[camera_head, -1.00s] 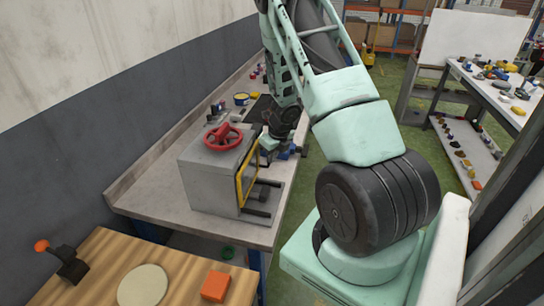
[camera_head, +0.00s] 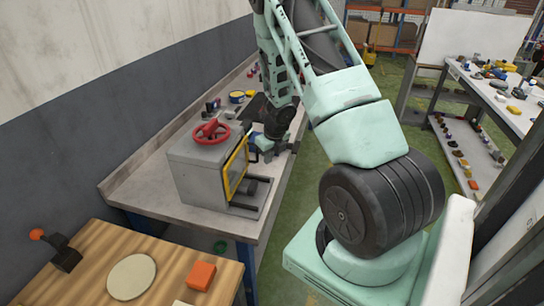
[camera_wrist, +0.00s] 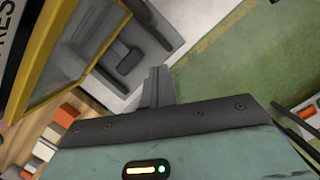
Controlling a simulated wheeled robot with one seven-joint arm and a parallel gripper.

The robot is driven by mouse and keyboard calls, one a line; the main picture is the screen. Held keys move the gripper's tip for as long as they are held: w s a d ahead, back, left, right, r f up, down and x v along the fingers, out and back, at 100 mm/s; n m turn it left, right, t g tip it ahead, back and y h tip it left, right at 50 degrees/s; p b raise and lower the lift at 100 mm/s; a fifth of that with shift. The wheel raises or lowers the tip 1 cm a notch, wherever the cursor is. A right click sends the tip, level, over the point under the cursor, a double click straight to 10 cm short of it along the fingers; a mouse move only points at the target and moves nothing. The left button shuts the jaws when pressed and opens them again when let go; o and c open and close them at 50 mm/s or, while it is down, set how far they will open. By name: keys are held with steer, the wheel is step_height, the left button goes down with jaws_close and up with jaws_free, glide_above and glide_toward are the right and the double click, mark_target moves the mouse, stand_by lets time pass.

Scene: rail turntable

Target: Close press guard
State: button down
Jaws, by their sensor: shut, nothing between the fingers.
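The press is a grey box (camera_head: 196,178) with a red handwheel (camera_head: 211,131) on top, standing on the grey bench. Its guard (camera_head: 226,181), a yellow frame around a see-through panel, is at the right face. I cannot tell whether it is fully against the press. In the wrist view the yellow frame (camera_wrist: 63,93) fills the upper left. My gripper (camera_wrist: 157,86) is shut and empty, to the right of the frame there, with no clear contact. In the head view my gripper (camera_head: 266,148) is low beside the guard's far edge, its fingers partly hidden.
Dark bars (camera_head: 246,209) stick out from the press's lower right. Small items and a yellow-topped tin (camera_head: 237,97) lie behind it on the bench. A wooden table (camera_head: 168,266) with an orange block (camera_head: 201,275) is in front.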

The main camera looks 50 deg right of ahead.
steer(key=v, duration=0.9)
steer(key=shift+r+p, duration=0.45)
steer(key=shift+w+a, duration=0.1)
